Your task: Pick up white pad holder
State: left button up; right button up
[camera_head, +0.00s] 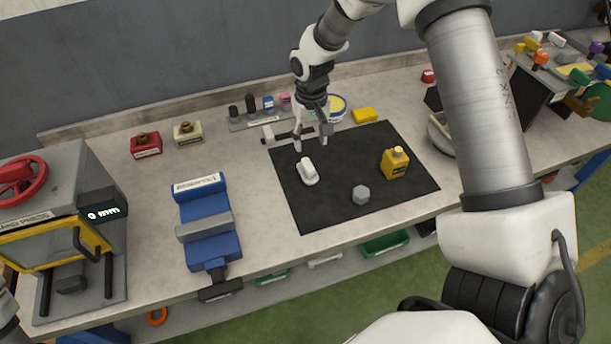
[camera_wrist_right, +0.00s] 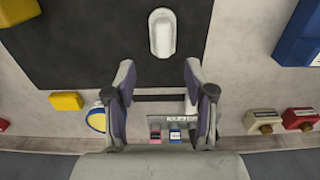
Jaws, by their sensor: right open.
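The white pad holder (camera_head: 308,171) lies on the black mat (camera_head: 330,205), near its left side. It also shows in the right wrist view (camera_wrist_right: 162,33), ahead of the fingertips and roughly centred between them. My right gripper (camera_head: 311,143) is open and empty, pointing down over the far left part of the mat. In the head view its fingers appear just beyond the pad holder, apart from it. In the right wrist view the open fingers (camera_wrist_right: 159,72) have nothing between them. My left gripper is not in view.
A yellow bottle (camera_head: 395,163) and a grey hexagonal piece (camera_head: 361,194) stand on the mat. A blue vise (camera_head: 208,230) is to the left. Behind the gripper are a small rack (camera_head: 250,124) and a yellow block (camera_head: 364,115). A press (camera_head: 60,215) stands at far left.

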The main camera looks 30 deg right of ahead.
aim_at(308, 163)
notch_tip(308, 163, down, 2)
jog(key=shift+f+b, duration=0.1)
jog(key=shift+b, duration=0.35)
jog(key=shift+w+f, duration=0.25)
jog(key=shift+w, duration=0.05)
jog(key=f+p, duration=0.1)
jog(key=f, duration=0.2)
jog(key=f+p, duration=0.2)
jog(key=f, duration=0.1)
jog(key=shift+s+a+f, duration=0.1)
jog(key=shift+a+f, duration=0.1)
jog(key=shift+f, duration=0.6)
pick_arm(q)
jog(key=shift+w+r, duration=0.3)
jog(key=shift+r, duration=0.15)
pick_arm(e)
jog(key=shift+r, duration=0.15)
grip_shut()
